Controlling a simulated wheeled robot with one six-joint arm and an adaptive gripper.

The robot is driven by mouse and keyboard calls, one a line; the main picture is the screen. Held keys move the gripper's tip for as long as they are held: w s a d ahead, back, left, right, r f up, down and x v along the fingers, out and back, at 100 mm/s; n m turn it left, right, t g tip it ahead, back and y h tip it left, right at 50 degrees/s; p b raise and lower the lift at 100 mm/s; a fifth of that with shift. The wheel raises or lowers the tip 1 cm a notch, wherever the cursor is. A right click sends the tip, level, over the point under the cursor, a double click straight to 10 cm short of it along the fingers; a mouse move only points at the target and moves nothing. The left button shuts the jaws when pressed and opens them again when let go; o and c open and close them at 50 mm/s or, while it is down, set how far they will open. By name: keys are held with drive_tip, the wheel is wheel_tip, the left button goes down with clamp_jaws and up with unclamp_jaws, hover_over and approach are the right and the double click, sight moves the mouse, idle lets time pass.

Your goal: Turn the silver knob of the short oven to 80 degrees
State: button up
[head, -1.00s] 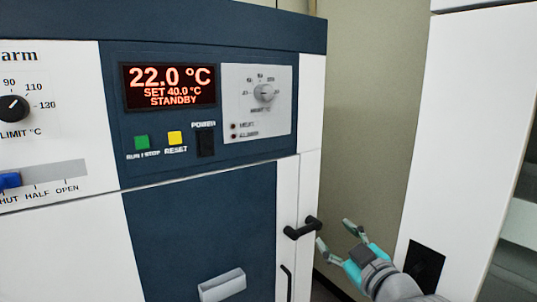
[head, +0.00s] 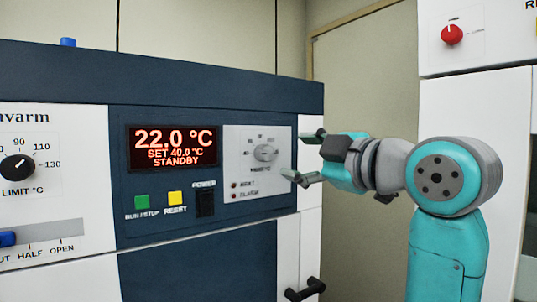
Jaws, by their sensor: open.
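The short oven (head: 215,82) has a dark blue front panel and white sides in the head view. Its silver knob (head: 265,153) sits on a light grey plate (head: 240,137) with a small scale around it, too small to read clearly. The red display (head: 172,147) reads 22.0 °C, SET 40.0 °C, STANDBY. My gripper (head: 299,157) is open and empty, just right of the knob, its two fingers pointing left toward it, one above and one below the knob's height. The fingers appear apart from the knob.
Below the display are a green button (head: 142,202), a yellow button (head: 175,197) and a black power switch (head: 205,203). A black door handle (head: 305,290) sticks out at lower right. At left are a black limit knob (head: 17,167) and a blue slider (head: 7,238). A red knob (head: 452,34) is on the right-hand cabinet.

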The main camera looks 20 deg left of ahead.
sight(268, 153)
drive_tip(key=x, duration=1)
drive_tip(key=shift+w+a+f, duration=0.1)
drive_tip(key=shift+w, duration=0.05)
drive_tip(key=c, duration=1.2)
